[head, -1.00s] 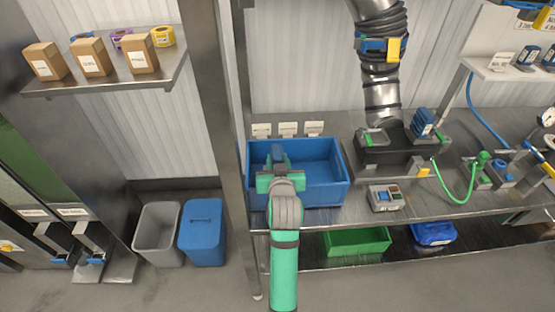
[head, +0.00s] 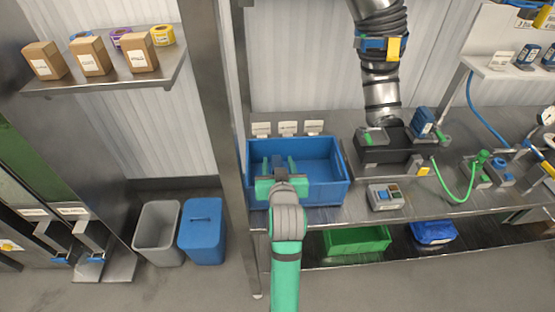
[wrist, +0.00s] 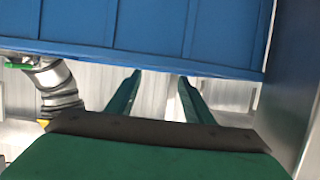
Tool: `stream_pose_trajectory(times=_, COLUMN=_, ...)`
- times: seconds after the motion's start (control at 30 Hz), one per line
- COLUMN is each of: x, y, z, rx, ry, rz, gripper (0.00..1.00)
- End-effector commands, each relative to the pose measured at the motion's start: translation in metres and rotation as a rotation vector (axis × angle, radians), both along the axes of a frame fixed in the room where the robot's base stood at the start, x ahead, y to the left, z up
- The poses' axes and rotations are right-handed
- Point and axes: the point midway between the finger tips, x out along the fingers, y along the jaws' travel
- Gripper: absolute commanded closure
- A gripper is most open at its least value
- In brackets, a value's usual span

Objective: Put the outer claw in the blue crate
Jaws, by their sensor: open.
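The blue crate (head: 335,196) stands on the steel bench in the head view, its open top facing up. My gripper (head: 278,163) reaches over its front left part, with two green fingers spread apart and pointing into the crate. A small dark blue piece (head: 277,160), perhaps the outer claw, shows between the fingers inside the crate; I cannot tell if it rests on the floor. In the wrist view my open gripper (wrist: 158,85) shows nothing held between the fingers, and the blue crate (wrist: 150,30) fills the top.
A dark fixture (head: 385,153) and a small grey block (head: 386,197) stand right of the crate. A steel post (head: 214,110) rises close on its left. A jointed duct (head: 380,60) hangs above the bench. A green bin (head: 358,240) sits on the lower shelf.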

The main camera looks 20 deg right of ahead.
Motion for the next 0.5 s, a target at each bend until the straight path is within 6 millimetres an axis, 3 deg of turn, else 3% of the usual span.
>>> stream_pose_trajectory(times=0.2, x=-0.041, y=0.011, z=0.015, rx=-0.001, ry=-0.001, rz=-0.001, gripper=0.53)
stream_pose_trajectory(times=0.5, x=-0.069, y=0.020, z=0.026, rx=0.000, ry=0.000, rz=-0.001, gripper=0.53)
